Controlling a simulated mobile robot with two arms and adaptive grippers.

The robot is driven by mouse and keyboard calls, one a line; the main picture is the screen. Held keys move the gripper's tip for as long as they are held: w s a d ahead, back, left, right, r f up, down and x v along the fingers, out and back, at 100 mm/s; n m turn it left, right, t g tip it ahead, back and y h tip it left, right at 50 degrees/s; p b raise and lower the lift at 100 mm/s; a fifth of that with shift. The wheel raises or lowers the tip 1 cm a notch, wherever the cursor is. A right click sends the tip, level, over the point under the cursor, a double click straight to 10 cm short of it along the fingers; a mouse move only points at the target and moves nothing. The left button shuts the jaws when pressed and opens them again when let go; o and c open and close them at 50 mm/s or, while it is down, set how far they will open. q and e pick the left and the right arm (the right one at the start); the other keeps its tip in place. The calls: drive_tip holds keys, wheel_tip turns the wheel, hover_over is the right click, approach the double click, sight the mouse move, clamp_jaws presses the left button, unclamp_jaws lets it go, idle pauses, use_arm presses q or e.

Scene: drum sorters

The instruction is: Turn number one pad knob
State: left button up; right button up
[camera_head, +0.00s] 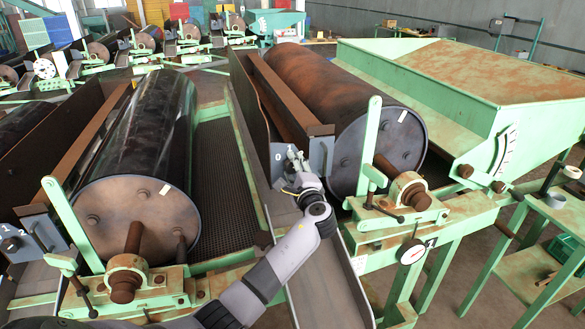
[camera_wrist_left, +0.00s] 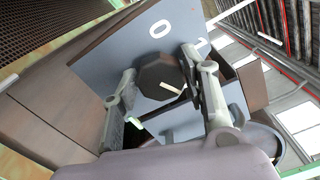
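A grey-blue pad (camera_head: 281,160) marked "0" sits on the end of the brown trough between the two drums. In the left wrist view the pad (camera_wrist_left: 100,62) shows "0" and part of a "1", with a dark faceted knob (camera_wrist_left: 160,76) bearing a white stripe. My left gripper (camera_head: 289,160) is at this pad and covers the knob in the head view. In the left wrist view the left gripper's fingers (camera_wrist_left: 160,68) are spread, one on each side of the knob; contact is unclear. My right gripper is not in view.
Another grey pad (camera_head: 30,232) with a knob (camera_head: 10,244) is at the far left. A dark drum (camera_head: 150,130) and a rusty drum (camera_head: 335,95) flank my left arm.

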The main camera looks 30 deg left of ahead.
use_arm(q)
drive_tip(key=shift+o, duration=1.4)
drive_tip(key=v, duration=1.2)
